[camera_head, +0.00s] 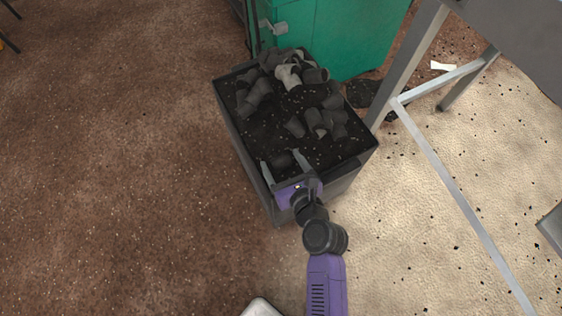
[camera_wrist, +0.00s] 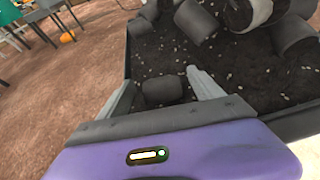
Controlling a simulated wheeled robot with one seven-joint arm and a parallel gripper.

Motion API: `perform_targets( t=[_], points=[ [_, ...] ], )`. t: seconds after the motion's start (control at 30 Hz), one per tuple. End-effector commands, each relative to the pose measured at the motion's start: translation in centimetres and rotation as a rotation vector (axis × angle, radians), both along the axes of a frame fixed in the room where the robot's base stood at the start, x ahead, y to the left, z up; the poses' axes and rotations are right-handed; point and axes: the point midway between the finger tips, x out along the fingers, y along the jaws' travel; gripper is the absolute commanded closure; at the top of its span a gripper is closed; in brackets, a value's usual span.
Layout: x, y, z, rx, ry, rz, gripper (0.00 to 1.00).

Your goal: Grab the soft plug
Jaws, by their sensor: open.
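My gripper (camera_head: 284,160) is open over the near end of a dark bin (camera_head: 232,120), its two grey fingers spread. In the wrist view a dark grey plug (camera_wrist: 163,91) shows between the fingers of my gripper (camera_wrist: 168,92). The same plug (camera_head: 281,160) is small and dark in the head view; I cannot tell whether a finger touches it. Several more dark plugs lie in the bin, with one lighter grey plug (camera_head: 288,76) near the far end. Another dark plug (camera_wrist: 196,21) lies beyond the fingers in the wrist view. I cannot tell which plug is soft.
The bin's walls surround the plugs on dark, speckled filling. A green cabinet (camera_head: 345,40) stands close behind the bin. A metal table frame (camera_head: 440,165) stands to the right. Open brown floor (camera_head: 110,180) lies to the left.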

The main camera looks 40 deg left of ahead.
Motion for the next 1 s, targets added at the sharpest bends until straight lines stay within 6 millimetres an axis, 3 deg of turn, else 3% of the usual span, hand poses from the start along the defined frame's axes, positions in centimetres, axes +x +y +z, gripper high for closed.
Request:
perform_targets(
  t=[0.37,0.7,1.0],
  points=[
    [0.62,1.05,-0.54,0.0,0.0,-0.002,0.25],
    [0.6,1.03,-0.55,0.0,-0.001,-0.002,0.89],
    [0.61,1.03,-0.26,0.0,-0.001,-0.002,0.89]
  ],
)
